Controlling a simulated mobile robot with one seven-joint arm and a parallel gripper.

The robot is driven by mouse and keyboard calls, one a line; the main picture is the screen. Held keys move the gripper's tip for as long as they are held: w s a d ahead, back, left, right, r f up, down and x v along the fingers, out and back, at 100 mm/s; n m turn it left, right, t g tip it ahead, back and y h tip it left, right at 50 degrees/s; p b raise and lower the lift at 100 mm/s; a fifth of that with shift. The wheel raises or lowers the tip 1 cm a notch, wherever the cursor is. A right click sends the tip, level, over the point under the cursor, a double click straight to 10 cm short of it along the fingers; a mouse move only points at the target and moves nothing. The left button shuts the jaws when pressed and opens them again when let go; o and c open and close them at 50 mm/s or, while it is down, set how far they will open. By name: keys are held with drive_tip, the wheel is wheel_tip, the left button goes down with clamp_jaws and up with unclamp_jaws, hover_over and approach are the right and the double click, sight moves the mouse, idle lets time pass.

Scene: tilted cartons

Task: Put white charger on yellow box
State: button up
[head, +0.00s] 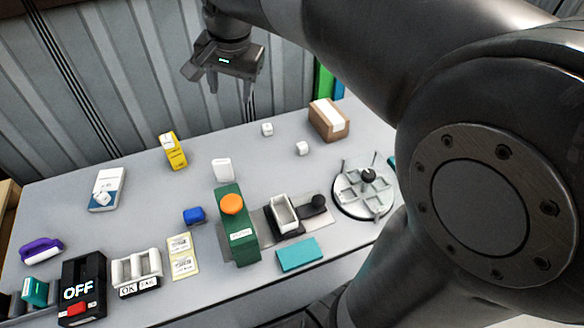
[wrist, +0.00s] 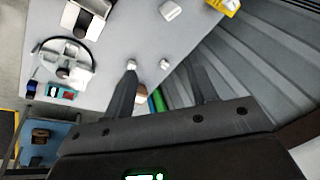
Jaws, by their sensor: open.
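The yellow box (head: 176,156) stands upright at the back left of the table, with a white patch or small white piece at its top; I cannot tell which. Part of it shows at the top edge of the wrist view (wrist: 228,4). Two small white cube-like pieces, either possibly the white charger, lie at the back: one left (head: 267,129), one right (head: 302,148). They also show in the wrist view, near the fingertips in the picture. Another small white piece (head: 102,197) rests on a white-and-blue box. My gripper (head: 230,86) is open and empty, raised above the table's back edge.
A brown carton (head: 328,119) stands at the back right, near the cubes. A white upright block (head: 222,169) and a green box with an orange knob (head: 240,240) stand mid-table. A round divided tray (head: 350,205) is at right. A corrugated wall (head: 100,80) rises behind.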

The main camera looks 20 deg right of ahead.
drive_tip(key=s+d+f+n+t, duration=0.1)
drive_tip(key=s+d+f+n, duration=0.1)
drive_tip(key=s, duration=0.7)
drive_tip(key=s+d+f+n+t, duration=0.1)
drive_tip(key=s+d+f+n, duration=0.2)
drive_tip(key=s, duration=0.7)
drive_tip(key=shift+f+n+h, duration=0.3)
drive_tip(key=shift+f+n, duration=0.55)
drive_tip(key=shift+n, duration=0.25)
drive_tip(key=shift+o, duration=0.5)
drive_tip(key=shift+r, duration=0.1)
